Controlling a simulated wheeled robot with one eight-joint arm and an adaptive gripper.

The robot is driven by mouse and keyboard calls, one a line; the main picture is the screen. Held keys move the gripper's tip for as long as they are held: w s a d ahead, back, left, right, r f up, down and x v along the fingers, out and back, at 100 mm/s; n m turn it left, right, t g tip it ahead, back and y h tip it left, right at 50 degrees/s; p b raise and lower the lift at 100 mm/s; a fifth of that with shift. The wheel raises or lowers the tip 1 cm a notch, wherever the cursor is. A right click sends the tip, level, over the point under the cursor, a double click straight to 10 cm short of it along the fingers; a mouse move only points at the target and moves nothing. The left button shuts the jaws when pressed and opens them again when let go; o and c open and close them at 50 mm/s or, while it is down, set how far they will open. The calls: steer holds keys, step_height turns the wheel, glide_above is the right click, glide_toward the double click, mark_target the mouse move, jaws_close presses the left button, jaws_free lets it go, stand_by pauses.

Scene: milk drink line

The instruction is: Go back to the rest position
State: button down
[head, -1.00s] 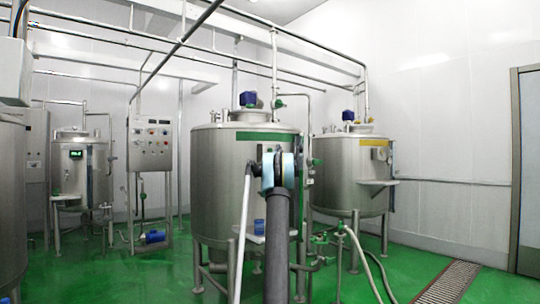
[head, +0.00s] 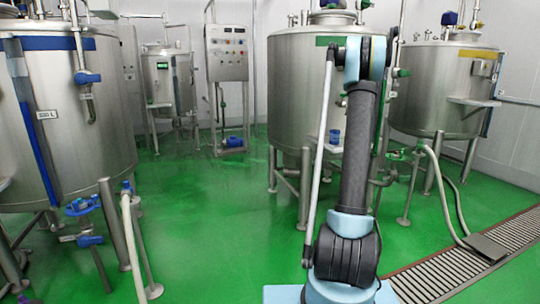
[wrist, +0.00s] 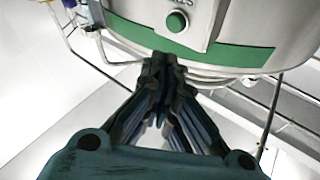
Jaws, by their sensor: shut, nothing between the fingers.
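My gripper (wrist: 161,68) shows in the wrist view with its dark fingers drawn together at the tips and nothing between them. Beyond the fingertips is the steel tank with a green band (wrist: 225,55), which also has a green button (wrist: 176,22). I cannot tell the gap to the tank. In the head view my dark arm rises in front of the middle steel tank (head: 296,85), which has a green label. My gripper is not visible there.
A blue-banded tank (head: 88,130) stands at left, with a valve and pipe (head: 82,207) low beside it. A yellow-banded tank (head: 430,90) stands at right. A control cabinet (head: 227,53) is at the back. Green floor (head: 215,220) is open left of my arm; a drain grate (head: 430,280) runs at right.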

steer(key=s+a+f+n+g+y, duration=0.1)
steer(key=s+a+f+g, duration=0.2)
steer(key=s+a+f, duration=0.55)
steer(key=s+a+f+n+g+y, duration=0.1)
steer(key=s+a+f+g+y, duration=0.25)
steer(key=s, duration=0.85)
steer(key=s+a+f+n+g+h, duration=0.1)
steer(key=s+a+f+g, duration=0.1)
steer(key=s+a+f, duration=0.65)
steer(key=s+a+f+n+g+y, duration=0.1)
steer(key=s+a+f+g, duration=0.2)
steer(key=s+f, duration=0.7)
steer(key=s+a+f+n+g+y, duration=0.1)
steer(key=s+a+f+g, duration=0.2)
steer(key=s+f, duration=0.8)
steer(key=s+a+f+n+g+y, duration=0.1)
steer(key=s+a+f+g, duration=0.3)
steer(key=s+f, duration=0.7)
steer(key=s+a, duration=0.1)
steer(key=s, duration=1.5)
steer(key=shift+s+a, duration=0.2)
steer(key=shift+w+f, duration=0.2)
steer(key=shift+w, duration=0.25)
steer(key=c, duration=2.4)
jaws_free()
